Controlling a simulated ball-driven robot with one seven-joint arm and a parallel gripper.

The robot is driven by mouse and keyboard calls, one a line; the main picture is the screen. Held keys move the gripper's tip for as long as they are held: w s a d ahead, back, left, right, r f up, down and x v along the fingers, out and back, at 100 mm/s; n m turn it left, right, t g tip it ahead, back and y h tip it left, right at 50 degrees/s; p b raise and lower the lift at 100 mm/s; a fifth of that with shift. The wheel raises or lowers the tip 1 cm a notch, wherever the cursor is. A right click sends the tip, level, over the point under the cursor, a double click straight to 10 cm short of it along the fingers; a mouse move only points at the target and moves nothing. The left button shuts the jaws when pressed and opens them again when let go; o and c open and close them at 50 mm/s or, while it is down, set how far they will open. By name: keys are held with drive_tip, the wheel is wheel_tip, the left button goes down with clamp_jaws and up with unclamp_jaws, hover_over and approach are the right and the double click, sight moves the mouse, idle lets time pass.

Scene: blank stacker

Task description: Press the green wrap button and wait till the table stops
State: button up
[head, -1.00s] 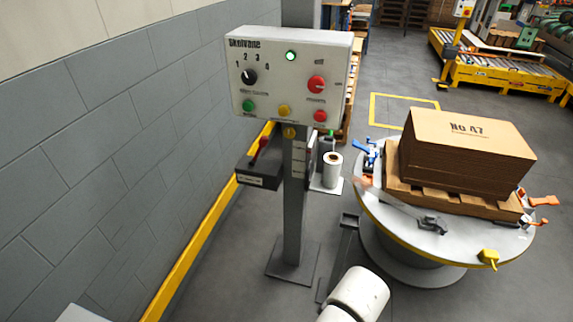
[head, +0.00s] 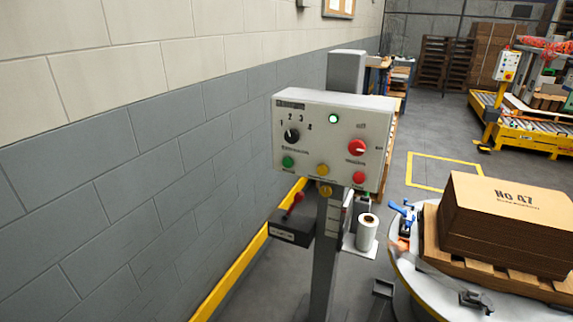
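The control box (head: 325,105) stands on a grey post in the head view, right of centre. Its green button (head: 288,162) is at the lower left of the panel, below a black numbered knob (head: 291,135). A yellow button (head: 322,170) and a red button (head: 358,177) sit to its right. A red knob (head: 357,147) is at the upper right, and a green lamp (head: 333,119) is lit at the top. The round table (head: 408,268) at the lower right bears a pallet with a stack of brown cardboard marked No 47 (head: 505,222). My gripper is not in view.
A dark tray with a red handle (head: 291,224) and a shelf with a white roll (head: 367,233) are fixed to the post. A block wall (head: 130,170) runs along the left. A yellow conveyor (head: 550,141) stands at the back right. Grey floor lies between.

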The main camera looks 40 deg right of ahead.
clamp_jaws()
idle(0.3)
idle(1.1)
